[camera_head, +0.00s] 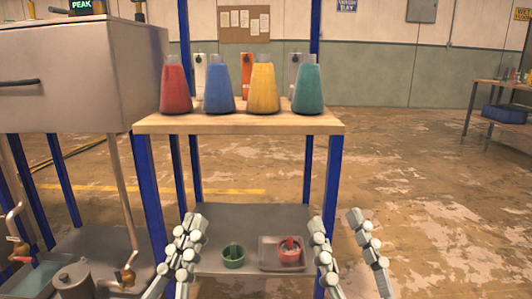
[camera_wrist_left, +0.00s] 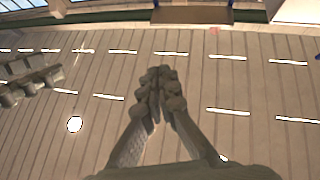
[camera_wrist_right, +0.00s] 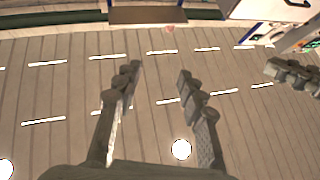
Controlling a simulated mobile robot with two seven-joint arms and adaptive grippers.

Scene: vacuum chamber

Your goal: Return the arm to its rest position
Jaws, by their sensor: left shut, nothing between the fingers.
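My left gripper (camera_head: 197,225) is low in the head view, in front of the rack's lower shelf. Its fingers are together with nothing between them, as the left wrist view (camera_wrist_left: 158,78) also shows. My right gripper (camera_head: 338,222) is to the right of it, with its two fingers apart and empty. The right wrist view (camera_wrist_right: 158,75) shows the same gap, with only ceiling beyond. Both grippers point upward and touch nothing that I can see.
A wooden-topped rack (camera_head: 240,124) ahead holds red (camera_head: 175,88), blue (camera_head: 218,90), yellow (camera_head: 263,90) and green (camera_head: 306,89) flasks.

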